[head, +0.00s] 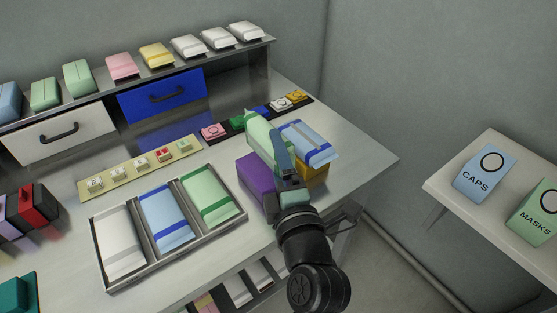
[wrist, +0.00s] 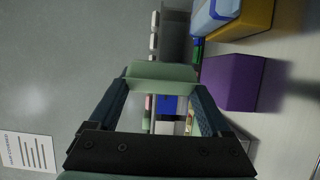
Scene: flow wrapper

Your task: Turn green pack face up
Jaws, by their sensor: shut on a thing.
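My gripper (head: 282,158) is shut on a light green pack (head: 259,134) and holds it up above the back of the work table. In the wrist view the pack (wrist: 162,77) spans between my two fingertips (wrist: 162,88), seen nearly edge on. The pack is tilted in the head view. My fingers hide part of it, and I cannot tell which side is its face. Another green pack (head: 210,187) with a darker green band lies in the right compartment of the tray (head: 141,222).
A purple block (head: 255,180) stands close below my gripper. A yellow block (head: 316,171) beside it bears a blue pack (head: 307,141). Buttons line the table behind. A shelf (head: 133,77) with several packs stands at the back. The table's right side is clear.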

